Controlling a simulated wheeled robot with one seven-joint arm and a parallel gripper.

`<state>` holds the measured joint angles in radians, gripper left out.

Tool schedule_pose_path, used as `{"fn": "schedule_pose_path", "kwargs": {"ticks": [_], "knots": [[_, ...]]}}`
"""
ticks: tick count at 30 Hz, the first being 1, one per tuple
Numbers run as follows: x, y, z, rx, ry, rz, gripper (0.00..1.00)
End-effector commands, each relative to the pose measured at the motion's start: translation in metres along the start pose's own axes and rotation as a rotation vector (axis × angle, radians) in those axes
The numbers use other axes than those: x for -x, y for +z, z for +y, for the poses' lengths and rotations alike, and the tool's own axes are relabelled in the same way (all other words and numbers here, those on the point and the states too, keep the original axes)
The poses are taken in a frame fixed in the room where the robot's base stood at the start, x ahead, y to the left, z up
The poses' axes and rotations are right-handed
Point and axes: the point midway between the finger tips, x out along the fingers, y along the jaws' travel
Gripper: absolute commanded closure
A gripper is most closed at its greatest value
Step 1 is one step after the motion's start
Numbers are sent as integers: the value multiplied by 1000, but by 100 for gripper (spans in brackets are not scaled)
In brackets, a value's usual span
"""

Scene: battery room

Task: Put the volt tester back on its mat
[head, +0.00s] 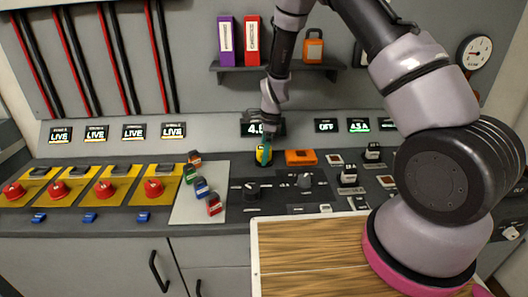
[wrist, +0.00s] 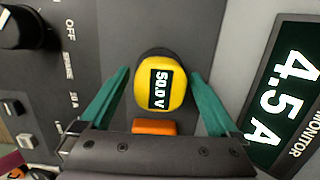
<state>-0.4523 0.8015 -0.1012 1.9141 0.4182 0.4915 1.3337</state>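The volt tester (wrist: 178,88) is yellow, with a dark display reading 50.0 V. It stands on the dark panel, and in the head view it shows as a small yellow patch (head: 260,154) partly behind my fingers. My gripper (wrist: 160,72) is open, with one teal finger on each side of the tester and narrow gaps showing. In the head view my gripper (head: 265,152) points down at the tester. A dark rounded shape shows at the tester's far edge; I cannot tell whether it is the mat or part of the tester.
An orange block (head: 300,157) lies right of the tester. A monitor (wrist: 285,95) reading 4.5 A stands close behind. Coloured padlock-like pieces (head: 201,187) lie on a pale plate at left. A wooden board (head: 305,245) is nearest.

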Motion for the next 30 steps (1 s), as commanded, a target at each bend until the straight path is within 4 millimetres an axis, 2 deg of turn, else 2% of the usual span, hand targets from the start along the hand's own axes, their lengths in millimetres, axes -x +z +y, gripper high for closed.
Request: {"fn": "schedule_pose_path", "kwargs": {"ticks": [8, 11, 21, 24, 30], "knots": [[7, 0, 0, 1, -2, 0, 4], [22, 1, -1, 1, -4, 0, 4], [94, 1, 0, 1, -3, -1, 4], [108, 1, 0, 1, -2, -1, 4], [122, 0, 0, 0, -1, 0, 4]]}}
